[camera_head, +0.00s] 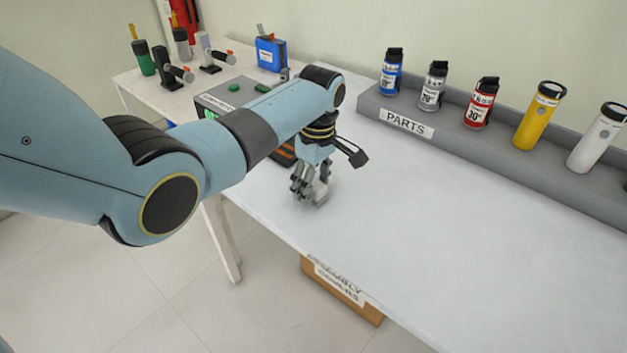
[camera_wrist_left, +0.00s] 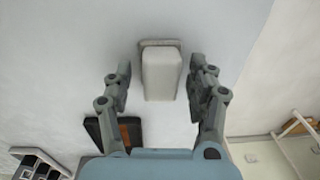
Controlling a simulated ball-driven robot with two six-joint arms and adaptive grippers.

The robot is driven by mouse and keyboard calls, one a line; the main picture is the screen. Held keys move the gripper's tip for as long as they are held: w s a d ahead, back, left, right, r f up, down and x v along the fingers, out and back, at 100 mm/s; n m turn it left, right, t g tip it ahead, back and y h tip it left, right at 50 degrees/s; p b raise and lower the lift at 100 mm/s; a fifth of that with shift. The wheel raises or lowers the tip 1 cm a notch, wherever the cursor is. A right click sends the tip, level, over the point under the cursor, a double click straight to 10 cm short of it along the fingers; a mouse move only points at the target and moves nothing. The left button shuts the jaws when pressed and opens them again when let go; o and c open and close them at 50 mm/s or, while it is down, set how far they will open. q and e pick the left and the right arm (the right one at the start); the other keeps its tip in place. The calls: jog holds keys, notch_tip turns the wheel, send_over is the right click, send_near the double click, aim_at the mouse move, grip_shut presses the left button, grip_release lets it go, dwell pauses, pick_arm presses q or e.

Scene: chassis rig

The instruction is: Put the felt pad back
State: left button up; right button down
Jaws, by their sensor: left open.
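A whitish block (camera_wrist_left: 161,75) with a rough grey-beige edge (camera_wrist_left: 158,43) lies between the fingers of my left gripper (camera_wrist_left: 160,88) in the left wrist view. It may be the felt pad, but I cannot tell for sure. In the head view my left gripper (camera_head: 309,188) points down low over the white table, and the pale block (camera_head: 321,191) shows partly behind its fingers. The fingers are open, with a gap on each side of the block. My right gripper is not in view.
A dark case with orange (camera_wrist_left: 120,132) lies close to my left gripper. A grey PARTS rack (camera_head: 455,132) with several canisters and torches runs along the back. A box with green buttons (camera_head: 230,97) and a blue container (camera_head: 270,53) stand far left. The table's front right is clear.

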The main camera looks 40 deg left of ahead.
aim_at(316, 182)
pick_arm(q)
notch_tip(316, 182, up, 12)
jog(key=shift+w+d, duration=0.15)
jog(key=shift+w, duration=0.2)
jog(key=shift+r, duration=0.1)
dwell(0.4)
